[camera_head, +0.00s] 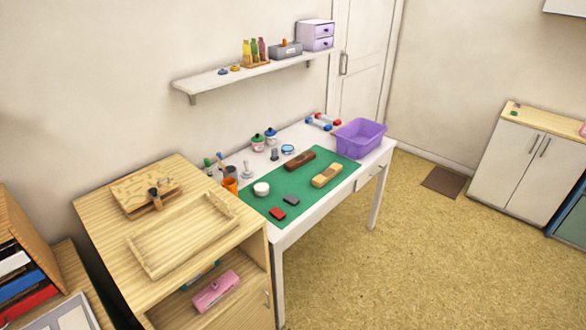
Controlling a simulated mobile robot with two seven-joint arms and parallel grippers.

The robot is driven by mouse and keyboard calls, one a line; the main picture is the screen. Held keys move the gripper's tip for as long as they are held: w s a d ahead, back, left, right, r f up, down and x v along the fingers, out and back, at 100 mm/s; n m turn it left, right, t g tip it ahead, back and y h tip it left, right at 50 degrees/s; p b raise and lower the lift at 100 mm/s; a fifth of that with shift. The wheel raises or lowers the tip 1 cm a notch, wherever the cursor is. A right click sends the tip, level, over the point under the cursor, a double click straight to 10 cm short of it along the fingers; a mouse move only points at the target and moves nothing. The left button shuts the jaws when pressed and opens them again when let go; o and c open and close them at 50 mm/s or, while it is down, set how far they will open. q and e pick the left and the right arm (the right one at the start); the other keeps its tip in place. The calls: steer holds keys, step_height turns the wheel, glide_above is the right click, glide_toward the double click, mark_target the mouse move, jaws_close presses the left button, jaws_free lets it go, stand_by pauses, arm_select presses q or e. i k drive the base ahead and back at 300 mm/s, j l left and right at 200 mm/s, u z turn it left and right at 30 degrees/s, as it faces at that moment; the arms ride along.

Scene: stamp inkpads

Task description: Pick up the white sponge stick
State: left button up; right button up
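I cannot pick out the white sponge stick for certain at this size. A small pale upright thing (248,170) stands on the white table (285,235), near its left end behind the green mat (305,197); it may be a stick with a wide base. A low round white thing (262,189) sits on the mat's left part. An orange cup (230,185) with thin sticks stands at the table's left end. Neither of my grippers is in view.
A wooden cabinet (240,235) with an empty tray (181,235) on top adjoins the table's left end. On the mat lie a brown block (300,161), a tan block (327,175), and small red and grey blocks. A purple basin (359,138) stands at the right. The floor in front is clear.

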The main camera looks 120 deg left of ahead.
mark_target(247, 171)
steer(key=u, duration=3.9)
